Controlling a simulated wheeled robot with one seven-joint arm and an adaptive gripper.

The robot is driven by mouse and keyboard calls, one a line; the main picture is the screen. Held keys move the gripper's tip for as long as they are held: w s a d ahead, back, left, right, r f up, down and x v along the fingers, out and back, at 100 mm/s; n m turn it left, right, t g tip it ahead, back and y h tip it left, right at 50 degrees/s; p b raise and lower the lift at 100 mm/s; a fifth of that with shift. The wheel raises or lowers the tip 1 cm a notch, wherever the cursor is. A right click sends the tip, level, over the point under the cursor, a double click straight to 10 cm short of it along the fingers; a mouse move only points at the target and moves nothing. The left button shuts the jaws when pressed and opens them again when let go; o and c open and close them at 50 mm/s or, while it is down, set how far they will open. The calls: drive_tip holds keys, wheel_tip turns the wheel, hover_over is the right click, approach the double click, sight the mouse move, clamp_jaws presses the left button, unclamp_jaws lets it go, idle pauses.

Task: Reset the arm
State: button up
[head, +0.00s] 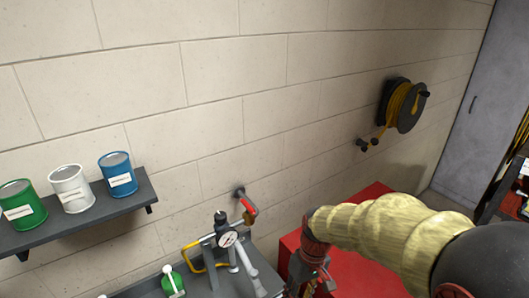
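My arm, in a pale yellow sleeve (385,228), enters the head view from the lower right and reaches left over a red surface. At its left end, past a red cuff, my gripper (317,280) hangs down near the bottom edge of the view. It is small and dark, and its fingers cannot be made out. I cannot tell whether it is open or shut or holds anything. No tagged motor can be picked out.
A wall shelf (90,224) at the left holds green, white and blue cans. A bench with a gauge (228,239) and a green bottle (172,282) stands below, near a red-handled tap (248,206). A red cabinet (362,277) lies under my arm. A hose reel (402,105) hangs on the wall.

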drive_tip(key=s+d+r+m+t+h+b, duration=0.1)
drive_tip(key=s+d+r+m+t+b, duration=0.4)
drive_tip(key=s+d+b, duration=0.4)
drive_tip(key=s+r+t+b, duration=0.1)
drive_tip(key=s+t+b, duration=0.1)
drive_tip(key=s+b, duration=0.1)
drive_tip(key=shift+s+d+h, duration=0.25)
drive_tip(key=shift+d+h, duration=0.05)
